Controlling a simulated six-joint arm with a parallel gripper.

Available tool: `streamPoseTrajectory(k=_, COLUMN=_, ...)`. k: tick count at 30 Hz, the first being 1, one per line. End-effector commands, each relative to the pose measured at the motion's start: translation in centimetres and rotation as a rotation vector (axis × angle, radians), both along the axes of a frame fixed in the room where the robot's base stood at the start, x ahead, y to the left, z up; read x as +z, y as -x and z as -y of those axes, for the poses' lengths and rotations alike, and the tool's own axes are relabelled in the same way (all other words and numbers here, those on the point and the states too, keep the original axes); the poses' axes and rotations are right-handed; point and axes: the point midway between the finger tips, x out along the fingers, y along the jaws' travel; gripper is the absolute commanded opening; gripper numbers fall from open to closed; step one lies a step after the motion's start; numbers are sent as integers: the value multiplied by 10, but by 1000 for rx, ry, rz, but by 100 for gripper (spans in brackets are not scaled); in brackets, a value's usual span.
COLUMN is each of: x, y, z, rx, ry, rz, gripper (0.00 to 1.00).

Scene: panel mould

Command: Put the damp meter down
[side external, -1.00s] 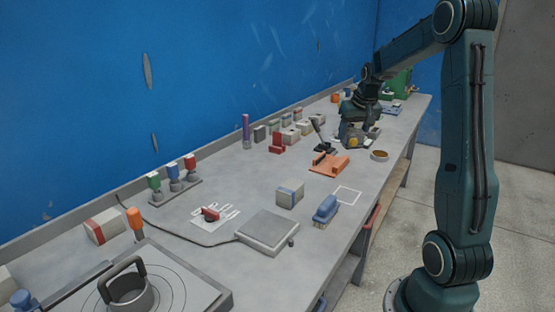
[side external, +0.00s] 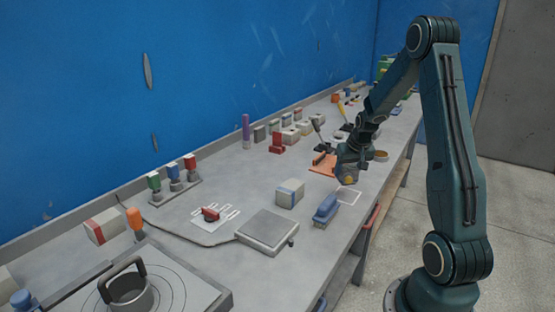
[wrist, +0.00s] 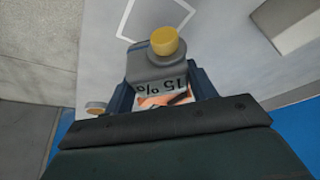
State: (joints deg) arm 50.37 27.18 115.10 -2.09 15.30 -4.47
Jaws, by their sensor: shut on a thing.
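The damp meter is a grey block with a yellow round knob and a display that reads "15 %" upside down in the wrist view (wrist: 150,66). My gripper (wrist: 163,90) is shut on it, one finger on each side. In the side view my gripper (side external: 350,163) holds the meter (side external: 348,182) low over the bench, just behind a white outlined square (side external: 347,197). The square also shows in the wrist view (wrist: 125,25), just beyond the meter. I cannot tell whether the meter touches the bench.
A blue brush (side external: 326,209) and a grey box with a blue band (side external: 290,193) stand left of the square. A small round dish (side external: 381,155) is to the right. The bench (side external: 310,250) ends close to the square's right.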

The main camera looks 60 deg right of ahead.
Motion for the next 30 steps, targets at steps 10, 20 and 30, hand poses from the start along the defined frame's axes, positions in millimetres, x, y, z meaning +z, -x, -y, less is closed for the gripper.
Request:
streamPoseTrajectory(k=10, x=-30, y=0, z=0, rx=0, ry=-1, rz=-1, gripper=17)
streamPoseTrajectory(k=20, x=-42, y=0, z=0, rx=0, ry=1, rz=1, gripper=17)
streamPoseTrajectory(k=30, x=-46, y=0, z=0, rx=0, ry=0, rz=0, gripper=64)
